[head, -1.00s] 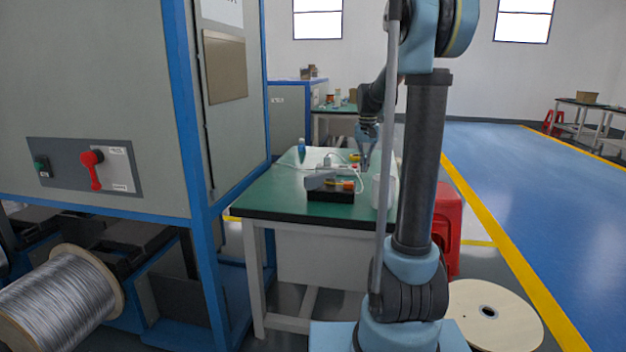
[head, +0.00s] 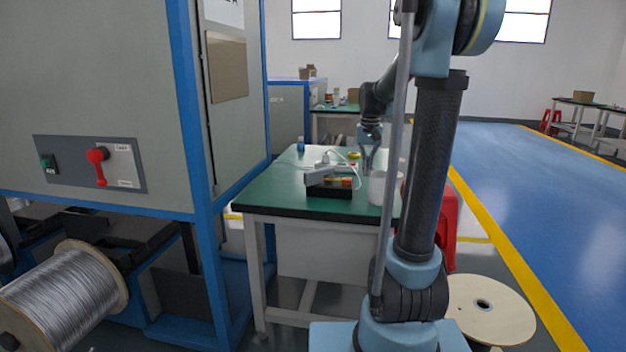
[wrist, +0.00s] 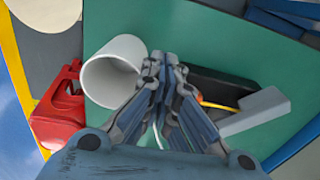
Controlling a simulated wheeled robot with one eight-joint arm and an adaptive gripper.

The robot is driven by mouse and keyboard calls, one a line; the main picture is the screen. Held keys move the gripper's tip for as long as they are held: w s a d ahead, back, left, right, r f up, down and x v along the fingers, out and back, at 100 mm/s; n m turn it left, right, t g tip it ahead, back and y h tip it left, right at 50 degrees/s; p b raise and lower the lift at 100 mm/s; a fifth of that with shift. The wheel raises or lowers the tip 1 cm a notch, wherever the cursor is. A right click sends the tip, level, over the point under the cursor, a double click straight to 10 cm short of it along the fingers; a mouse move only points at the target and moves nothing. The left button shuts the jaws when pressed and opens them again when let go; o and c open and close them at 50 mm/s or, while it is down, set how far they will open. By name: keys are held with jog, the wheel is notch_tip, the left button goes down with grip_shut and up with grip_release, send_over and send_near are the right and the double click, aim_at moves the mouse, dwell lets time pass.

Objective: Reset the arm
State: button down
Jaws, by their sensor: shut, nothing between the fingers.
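My gripper (head: 369,160) hangs above the green table (head: 272,196) at the end of my raised arm. In the wrist view, my gripper (wrist: 165,62) has its fingertips together with nothing between them. A white cup (wrist: 113,70) is beside the fingertips in the wrist view. The cup (head: 377,188) also shows at the table's right side in the head view, partly behind my arm. A black box with a grey device (head: 330,183) on it sits near the table's front edge. My gripper is apart from these as far as I can tell.
A large grey machine with a blue frame (head: 190,90) stands at the left. A wire spool (head: 62,295) is at lower left. A red stool (head: 448,215) and a flat wooden disc (head: 482,310) are right of the table. The blue floor at right is clear.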

jog(key=s+f+n+t, duration=0.1)
jog(key=s+f, duration=0.2)
jog(key=s, duration=1.4)
jog(key=s+f+n+t, duration=0.1)
jog(key=s+f, duration=1)
jog(key=s, duration=0.3)
jog(key=shift+s+f, duration=0.25)
jog(key=shift+f, duration=0.05)
jog(key=shift+d, duration=0.1)
